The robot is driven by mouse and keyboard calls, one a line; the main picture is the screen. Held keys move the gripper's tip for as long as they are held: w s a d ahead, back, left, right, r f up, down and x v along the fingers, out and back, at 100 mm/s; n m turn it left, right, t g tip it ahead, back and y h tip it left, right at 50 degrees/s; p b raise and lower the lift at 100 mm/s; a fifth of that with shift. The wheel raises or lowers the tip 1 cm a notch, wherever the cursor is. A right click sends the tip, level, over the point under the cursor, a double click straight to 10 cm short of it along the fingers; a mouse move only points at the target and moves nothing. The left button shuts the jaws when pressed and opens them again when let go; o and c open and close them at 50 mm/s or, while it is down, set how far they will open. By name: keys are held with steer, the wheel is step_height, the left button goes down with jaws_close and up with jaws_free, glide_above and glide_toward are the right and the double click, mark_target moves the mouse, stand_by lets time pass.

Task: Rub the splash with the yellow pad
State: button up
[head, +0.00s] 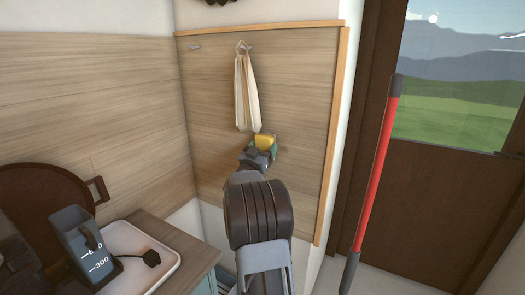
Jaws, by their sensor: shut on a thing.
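The yellow pad (265,140) shows beyond the end of my arm, with a darker green edge at its right side. My gripper (259,152) is shut on the pad and holds it at or close to the wood-grained wall panel (300,95). I cannot tell whether the pad touches the panel. I cannot make out the splash clearly; my arm and the pad hide part of the panel.
A pale cloth (246,95) hangs from a hook just above the pad. A red pole (375,170) stands at the right before a door (440,190). At the lower left, a counter holds a white tray (165,262), a grey measuring jug (85,248) and a brown round tray (50,185).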

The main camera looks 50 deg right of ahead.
mark_target(289, 146)
steer(key=shift+s+d+f+b, duration=0.1)
steer(key=shift+s+d+b, duration=0.15)
steer(key=shift+s+b, duration=0.5)
steer(key=shift+s+d+b, duration=0.25)
steer(key=shift+s+b, duration=0.05)
steer(key=shift+s, duration=0.9)
steer(key=shift+s+d+f+b, duration=0.1)
steer(key=shift+s+d+b, duration=0.15)
steer(key=shift+s+b, duration=0.5)
steer(key=shift+s+d+r+b, duration=0.1)
steer(key=shift+s+d+b, duration=0.05)
steer(key=shift+s, duration=0.55)
steer(key=shift+s+d+r+b, duration=0.1)
steer(key=shift+s+b, duration=0.05)
steer(key=shift+s, duration=0.5)
steer(key=s+a+b, duration=0.1)
steer(key=a+b, duration=0.1)
steer(key=a, duration=0.4)
steer(key=shift+s, duration=0.15)
steer(key=a, duration=0.2)
steer(key=shift+s+a, duration=0.35)
steer(key=shift+a, duration=0.05)
